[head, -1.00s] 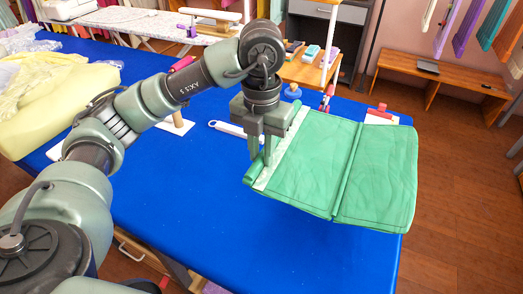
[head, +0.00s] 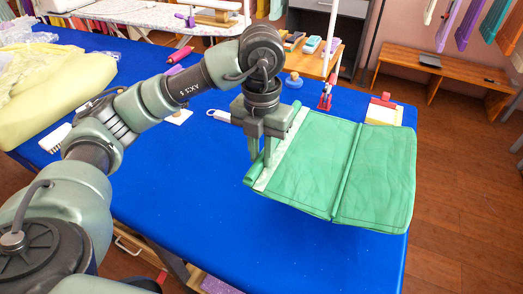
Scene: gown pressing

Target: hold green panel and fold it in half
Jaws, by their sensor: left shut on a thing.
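The green panel (head: 300,170) shows at the right front part of the blue table. It is a flat piece of cloth with a seam or crease running down it and a paler strip along its left edge. Its right part (head: 375,180) reaches to the table's right edge. My left gripper (head: 260,163) points down and is shut on the panel's left edge at the pale strip. The fingertips are partly hidden against the cloth. My right gripper is not in view.
The blue table (head: 190,200) is clear in front and left of the panel. Yellow fabric (head: 60,85) lies at the left. A wooden bench (head: 440,75) stands beyond.

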